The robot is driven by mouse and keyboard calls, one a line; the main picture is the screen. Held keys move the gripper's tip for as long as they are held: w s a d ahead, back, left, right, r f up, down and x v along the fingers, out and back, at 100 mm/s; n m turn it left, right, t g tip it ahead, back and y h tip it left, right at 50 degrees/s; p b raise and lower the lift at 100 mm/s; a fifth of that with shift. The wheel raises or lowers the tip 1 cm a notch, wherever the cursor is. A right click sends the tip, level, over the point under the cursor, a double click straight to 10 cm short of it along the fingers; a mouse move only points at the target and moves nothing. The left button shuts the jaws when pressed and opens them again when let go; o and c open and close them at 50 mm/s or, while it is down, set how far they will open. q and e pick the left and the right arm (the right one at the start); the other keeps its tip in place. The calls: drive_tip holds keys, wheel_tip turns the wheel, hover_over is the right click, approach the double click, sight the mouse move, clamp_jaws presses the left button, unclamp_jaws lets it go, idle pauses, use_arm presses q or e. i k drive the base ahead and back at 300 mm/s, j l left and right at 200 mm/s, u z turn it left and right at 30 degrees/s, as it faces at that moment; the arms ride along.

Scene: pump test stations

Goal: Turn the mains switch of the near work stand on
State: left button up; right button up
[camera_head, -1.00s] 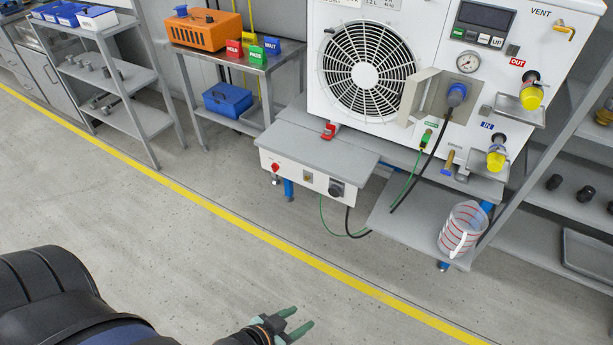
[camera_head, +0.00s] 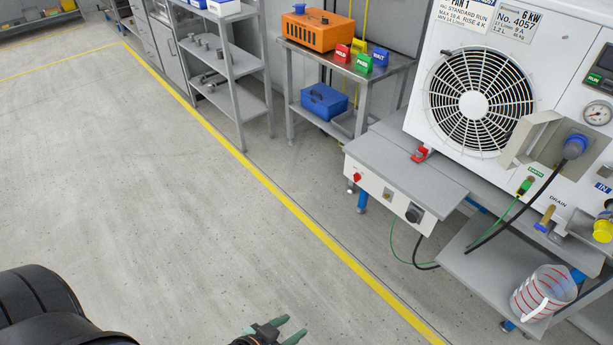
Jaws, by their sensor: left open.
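The near work stand (camera_head: 415,170) is a grey bench with a white front panel (camera_head: 372,190). The panel carries a red rotary knob (camera_head: 356,177), a small switch with a tan plate (camera_head: 388,195) and a black socket (camera_head: 414,213) with a cable. Which of these is the mains switch is not labelled legibly, and its setting is too small to read. My left gripper (camera_head: 293,328) is at the bottom edge, open and empty, its greenish fingers apart. It is over the floor, well short of the panel. My right gripper is not in view.
A white unit with a fan (camera_head: 476,98) stands on the bench. A striped jug (camera_head: 543,292) sits on the lower grey shelf at right. A table with an orange box (camera_head: 318,30) stands behind. The floor (camera_head: 150,190) left of the yellow line (camera_head: 262,178) is clear.

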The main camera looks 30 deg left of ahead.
sight(356, 176)
drive_tip(key=u, duration=0.5)
drive_tip(key=i+j+z, duration=0.1)
drive_tip(key=i+j, duration=0.35)
drive_tip(key=j, duration=0.15)
drive_tip(key=i+j+z, duration=0.15)
drive_tip(key=j, duration=0.2)
drive_tip(key=i+j+z, duration=0.1)
drive_tip(key=i+j, duration=0.35)
drive_tip(key=j, duration=0.25)
drive_tip(key=i+j+z, duration=0.15)
drive_tip(key=j, duration=0.2)
drive_tip(key=i+j+z, duration=0.1)
drive_tip(key=j, duration=0.25)
drive_tip(key=i+j, duration=0.25)
drive_tip(key=j, duration=0.15)
drive_tip(key=z, duration=0.05)
